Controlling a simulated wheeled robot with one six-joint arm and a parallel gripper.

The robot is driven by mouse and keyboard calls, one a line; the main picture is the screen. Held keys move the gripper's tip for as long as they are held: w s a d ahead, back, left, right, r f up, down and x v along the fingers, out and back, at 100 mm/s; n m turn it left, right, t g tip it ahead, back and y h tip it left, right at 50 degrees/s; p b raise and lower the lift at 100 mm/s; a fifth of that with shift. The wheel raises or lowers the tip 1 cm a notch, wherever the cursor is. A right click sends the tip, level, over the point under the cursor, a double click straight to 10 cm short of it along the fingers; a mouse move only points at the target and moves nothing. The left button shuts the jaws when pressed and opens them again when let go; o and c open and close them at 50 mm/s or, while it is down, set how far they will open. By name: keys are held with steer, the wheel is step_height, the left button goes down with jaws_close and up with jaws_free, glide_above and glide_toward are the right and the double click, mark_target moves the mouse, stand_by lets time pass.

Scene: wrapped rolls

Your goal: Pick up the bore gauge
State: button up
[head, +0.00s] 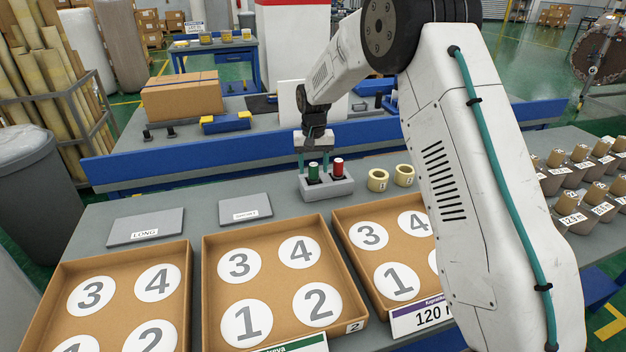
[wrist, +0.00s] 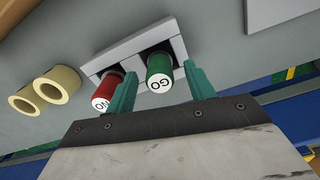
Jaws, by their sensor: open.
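The bore gauge is a pair of plugs in a light grey holder (head: 328,190). The green plug (head: 313,171), marked GO, stands on the left in the head view, and the red plug (head: 337,167) stands to its right. In the wrist view, my gripper (wrist: 161,70) is open, with one teal finger on each side of the green plug (wrist: 159,72). The left finger passes between the green and red plugs (wrist: 104,92). No contact is clear, and the lower ends of both plugs are hidden in the holder (wrist: 176,42).
Two cream rings (head: 378,180) lie right of the holder. Cardboard trays (head: 262,235) with numbered circles fill the front. Grey plates marked LONG (head: 146,226) and SHORT (head: 245,208) lie behind them. A blue rail (head: 240,155) runs behind the holder.

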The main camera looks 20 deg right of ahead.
step_height(320, 180, down, 2)
steer(key=c, duration=1.1)
steer(key=shift+r, duration=0.15)
